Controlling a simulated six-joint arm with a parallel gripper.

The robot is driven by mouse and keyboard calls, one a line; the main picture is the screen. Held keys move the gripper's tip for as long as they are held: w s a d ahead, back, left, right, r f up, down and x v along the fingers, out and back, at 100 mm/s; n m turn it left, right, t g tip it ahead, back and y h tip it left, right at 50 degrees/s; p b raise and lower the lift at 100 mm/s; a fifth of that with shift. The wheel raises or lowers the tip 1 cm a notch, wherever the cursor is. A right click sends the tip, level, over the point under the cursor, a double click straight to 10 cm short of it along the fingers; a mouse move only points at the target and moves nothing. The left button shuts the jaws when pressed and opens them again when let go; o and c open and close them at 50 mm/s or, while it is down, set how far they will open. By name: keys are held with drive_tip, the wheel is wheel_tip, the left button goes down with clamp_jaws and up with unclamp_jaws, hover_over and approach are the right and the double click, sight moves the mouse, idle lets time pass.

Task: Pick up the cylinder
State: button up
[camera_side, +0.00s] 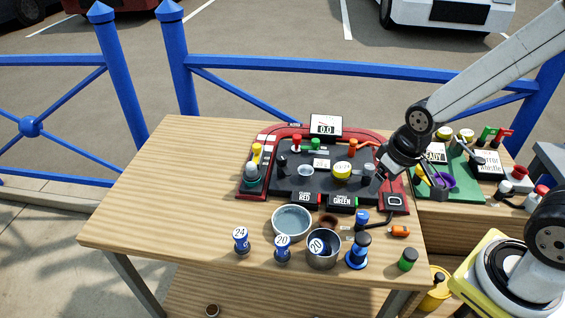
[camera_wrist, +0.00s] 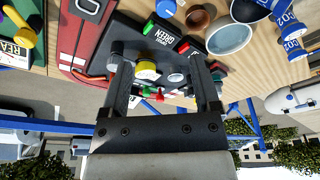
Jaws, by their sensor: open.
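Several blue-and-white cylinders are at the table's front. One marked 24 (camera_side: 241,238) and one marked 20 (camera_side: 282,246) stand upright. Another marked 20 (camera_side: 317,245) is in a dark metal pot (camera_side: 323,264). In the wrist view, blue cylinders with CO2 lettering (camera_wrist: 291,24) show at the top right. A short green cylinder (camera_side: 407,260) stands near the front right, and an orange one (camera_side: 399,231) lies behind it. My gripper (camera_side: 411,183) is open and empty above the board's right side, behind and right of the blue-and-white cylinders; its fingers also show in the wrist view (camera_wrist: 158,55).
A red-edged black board (camera_side: 280,192) with several knobs and a yellow-topped piece (camera_side: 342,168) fills the table's back. A grey bowl (camera_side: 291,222) stands in front of it. A green board (camera_side: 469,180) lies at right. The table's left side (camera_side: 160,200) is clear.

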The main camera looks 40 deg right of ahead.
drive_tip(key=f+m+g, duration=0.1)
drive_tip(key=m, duration=0.1)
drive_tip(key=m+g+y, duration=0.5)
drive_tip(key=m+y, duration=0.7)
approach(285, 238)
drive_tip(key=f, duration=0.1)
drive_tip(key=s+f, duration=0.1)
drive_tip(key=f, duration=0.1)
drive_tip(key=shift+s+a, duration=0.25)
drive_tip(key=shift+a, duration=0.05)
drive_tip(key=shift+w+a+f+m+y, duration=0.15)
drive_tip(key=shift+w+a+m+y, duration=0.2)
drive_tip(key=shift+w+m+y, duration=0.3)
drive_tip(key=shift+x, duration=1.35)
drive_tip(key=shift+s+f, duration=0.1)
drive_tip(key=shift+x, duration=2.55)
